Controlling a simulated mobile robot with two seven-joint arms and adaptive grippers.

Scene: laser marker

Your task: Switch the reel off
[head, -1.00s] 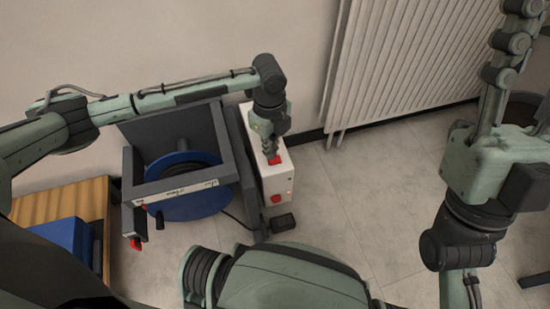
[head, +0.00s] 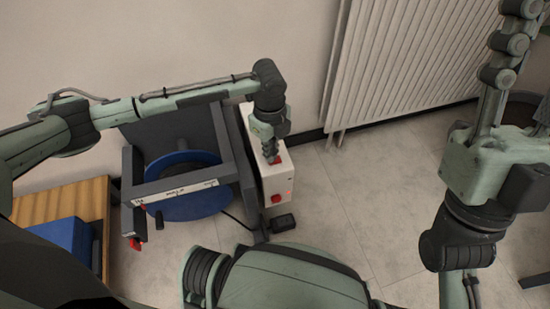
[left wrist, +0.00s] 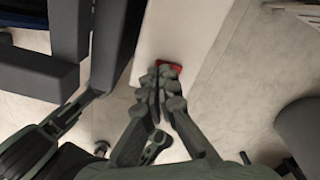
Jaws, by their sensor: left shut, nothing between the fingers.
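The reel (head: 185,205) is a blue disc in a dark grey frame (head: 219,150) at the left of the head view. To its right stands a white control box (head: 281,180) with a red switch (head: 278,160) on top and another red button (head: 276,199) lower, towards me. My left gripper (head: 270,156) is shut and empty, pointing down with its fingertips at the top red switch. In the left wrist view the shut fingers (left wrist: 162,80) partly cover the red switch (left wrist: 171,67). I cannot tell if they touch it. My right gripper is not in view.
A black pedal (head: 283,222) lies on the floor in front of the box. A wooden stand (head: 62,198) with a blue object (head: 68,240) is at the lower left. A white radiator (head: 408,65) is behind.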

